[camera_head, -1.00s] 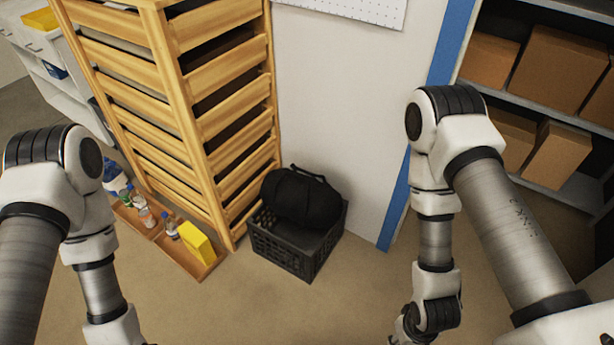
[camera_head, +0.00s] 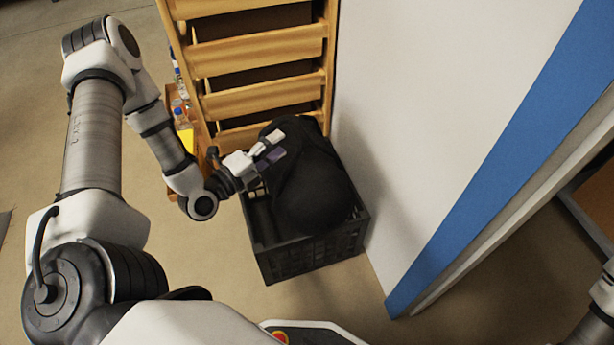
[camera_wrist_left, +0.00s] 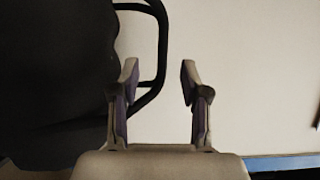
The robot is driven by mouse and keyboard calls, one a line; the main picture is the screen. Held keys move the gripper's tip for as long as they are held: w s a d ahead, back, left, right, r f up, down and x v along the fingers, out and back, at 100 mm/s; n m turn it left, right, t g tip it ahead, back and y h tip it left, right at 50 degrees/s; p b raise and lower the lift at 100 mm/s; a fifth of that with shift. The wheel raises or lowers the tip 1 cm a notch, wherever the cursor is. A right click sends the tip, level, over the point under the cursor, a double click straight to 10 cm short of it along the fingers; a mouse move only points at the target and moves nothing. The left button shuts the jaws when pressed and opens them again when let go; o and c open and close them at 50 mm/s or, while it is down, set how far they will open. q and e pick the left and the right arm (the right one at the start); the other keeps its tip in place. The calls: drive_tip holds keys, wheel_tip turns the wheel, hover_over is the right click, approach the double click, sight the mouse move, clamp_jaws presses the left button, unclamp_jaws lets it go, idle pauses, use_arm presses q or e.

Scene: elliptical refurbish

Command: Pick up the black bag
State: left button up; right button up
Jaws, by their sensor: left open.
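The black bag (camera_head: 315,190) sits in a black crate (camera_head: 310,260) on the floor. My left gripper (camera_head: 272,147) is open at the bag's upper left part in the head view. In the left wrist view, the bag (camera_wrist_left: 52,75) fills the left side, and its curved handle reaches to the right. The left gripper (camera_wrist_left: 160,78) has its two fingers apart, with part of the handle showing between them, near the left finger. I cannot tell whether the fingers touch the handle. My right gripper is out of view.
A wooden drawer rack (camera_head: 262,60) stands just behind the crate. A white wall (camera_head: 420,110) with a blue strip (camera_head: 490,170) is close on the right. The floor in front is clear.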

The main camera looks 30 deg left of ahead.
sight(300, 128)
use_arm(q)
drive_tip(key=w, duration=0.1)
drive_tip(key=w+d+b, duration=0.1)
drive_tip(key=shift+w+d, duration=0.3)
drive_tip(key=b+x, duration=0.2)
drive_tip(key=x, duration=0.3)
drive_tip(key=shift+a+b, duration=0.1)
drive_tip(key=shift+b, duration=0.3)
drive_tip(key=shift+a+r, duration=0.1)
drive_tip(key=shift+r, duration=0.05)
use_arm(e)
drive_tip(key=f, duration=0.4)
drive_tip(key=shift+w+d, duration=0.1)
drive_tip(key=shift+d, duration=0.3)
use_arm(q)
clamp_jaws()
